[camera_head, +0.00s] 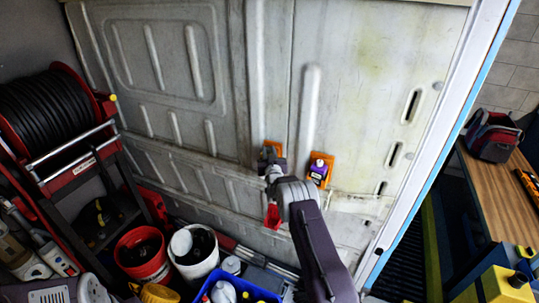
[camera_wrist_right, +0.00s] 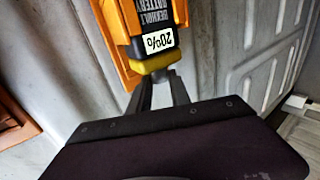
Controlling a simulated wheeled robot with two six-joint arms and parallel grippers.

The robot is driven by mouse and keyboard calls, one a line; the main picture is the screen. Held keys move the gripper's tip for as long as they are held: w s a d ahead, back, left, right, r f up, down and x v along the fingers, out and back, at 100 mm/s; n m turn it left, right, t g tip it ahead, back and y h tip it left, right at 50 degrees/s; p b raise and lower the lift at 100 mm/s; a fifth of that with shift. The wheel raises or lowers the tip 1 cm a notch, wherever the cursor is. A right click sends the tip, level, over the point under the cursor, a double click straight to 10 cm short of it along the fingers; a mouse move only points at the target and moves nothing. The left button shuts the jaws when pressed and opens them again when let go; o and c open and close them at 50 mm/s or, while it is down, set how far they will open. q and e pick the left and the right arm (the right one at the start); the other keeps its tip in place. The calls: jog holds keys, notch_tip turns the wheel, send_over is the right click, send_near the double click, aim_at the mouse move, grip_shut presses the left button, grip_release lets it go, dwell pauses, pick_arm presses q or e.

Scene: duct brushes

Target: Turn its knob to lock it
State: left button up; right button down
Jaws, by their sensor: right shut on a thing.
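An orange holder (camera_wrist_right: 122,40) on the van's wall carries a dark battery (camera_wrist_right: 155,18) with a white "20%" label. A yellow knob (camera_wrist_right: 152,64) is at the battery's lower end. My right gripper (camera_wrist_right: 158,82) has its two fingers closed on the yellow knob. In the head view, my right gripper (camera_head: 272,168) reaches up to this left-hand holder and hides its lower part. The knob itself is hidden there. My left gripper is not in view.
A second orange holder (camera_head: 326,163) with a purple item (camera_head: 318,169) is close to the right of my right gripper. A red bucket (camera_head: 143,255), a white bucket (camera_head: 196,252) and a blue crate (camera_head: 243,291) stand below. A hose reel (camera_head: 50,110) is at left, a workbench (camera_head: 497,195) at right.

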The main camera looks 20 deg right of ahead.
jog(key=m+h+b, duration=0.1)
jog(key=g+h+b, duration=0.1)
jog(key=m+h+b, duration=0.1)
jog(key=b, duration=0.1)
jog(key=shift+w+a+f+m+g+h, duration=0.2)
jog(key=shift+a+f+m+g+h, duration=0.1)
jog(key=shift+a+g, duration=0.1)
jog(key=shift+r+m+g+h+b, duration=0.3)
jog(key=shift+m+g+h+b, duration=0.55)
jog(key=shift+h, duration=0.35)
jog(key=shift+m+g+h, duration=0.25)
jog(key=shift+m+h, duration=0.05)
jog(key=shift+m, duration=0.05)
dwell(3.5)
dwell(0.6)
jog(key=c, duration=1.5)
grip_release()
jog(key=shift+a, duration=0.1)
